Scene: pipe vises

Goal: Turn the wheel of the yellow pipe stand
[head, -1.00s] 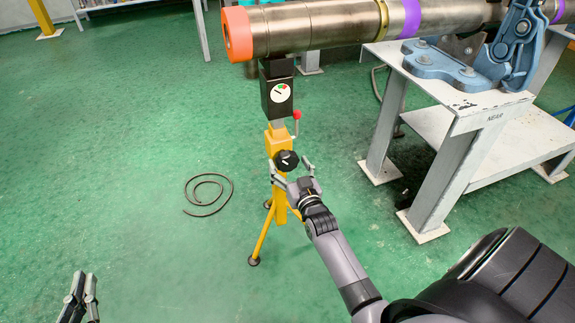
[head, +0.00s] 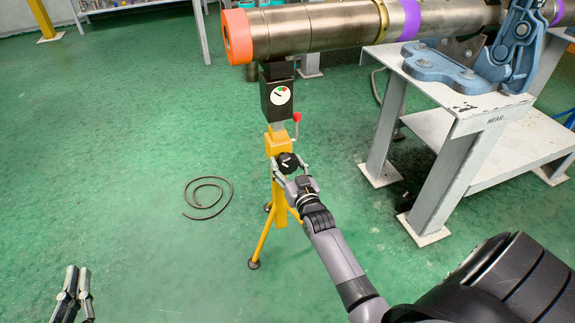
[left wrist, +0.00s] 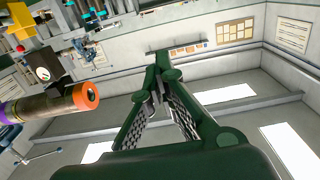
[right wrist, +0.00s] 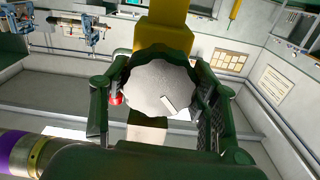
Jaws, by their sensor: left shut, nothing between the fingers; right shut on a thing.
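The yellow pipe stand (head: 279,208) stands on the green floor under the orange-capped end of the pipe (head: 320,32). Its black wheel (head: 287,162) is on the near side of the post; the right wrist view shows its round face (right wrist: 160,88) with a light mark. My right gripper (head: 289,166) is shut on the wheel, with a finger on each side of it. Above the wheel are a red-knobbed lever (head: 297,118) and a black box with a white dial (head: 280,95). My left gripper (head: 76,270) is shut and empty, low at the left, away from the stand.
A grey steel table (head: 468,118) marked NEAR stands to the right, with a blue pipe vise (head: 440,66) on it. A dark coiled cable (head: 208,197) lies on the floor left of the stand. The floor further left is clear.

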